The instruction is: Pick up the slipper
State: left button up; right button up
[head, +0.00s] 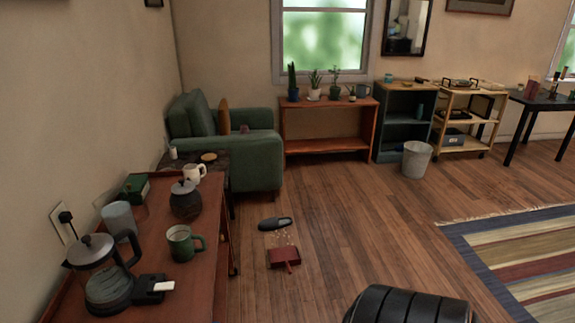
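A dark grey slipper (275,223) lies on the wooden floor near the middle of the head view. It is in front of the green armchair and to the right of the red-brown sideboard. No other slipper shows. Neither of my grippers is in the head view, so their state does not show.
A red dustpan (284,257) and scattered crumbs lie just in front of the slipper. The sideboard (205,222) holds a coffee maker and mugs. A green armchair (255,158) stands behind. A black ribbed seat (408,306) is at the bottom. Floor right of the slipper is clear.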

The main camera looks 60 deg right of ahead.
aim_at(273, 224)
jog(key=z, duration=1.8)
jog(key=i+l+z, duration=0.2)
jog(key=i+l, duration=0.2)
jog(key=i+l+z, duration=0.2)
jog(key=i, duration=0.25)
jog(key=i+l+z, duration=0.2)
jog(key=i, duration=0.3)
jog(key=i+l+z, duration=0.2)
jog(key=i, duration=0.3)
jog(key=i+u, duration=0.1)
jog(key=i, duration=0.5)
jog(key=i+l, duration=0.15)
jog(key=i, duration=0.45)
jog(key=i+l+u, duration=0.15)
jog(key=i, duration=0.4)
jog(key=i+l+u, duration=0.1)
jog(key=i, duration=0.5)
jog(key=i+u, duration=0.75)
jog(key=u, duration=0.2)
jog(key=i+l+u, duration=0.3)
jog(key=u, duration=0.15)
jog(key=i+l+u, duration=0.65)
jog(key=l+u, duration=0.25)
jog(key=j, duration=0.1)
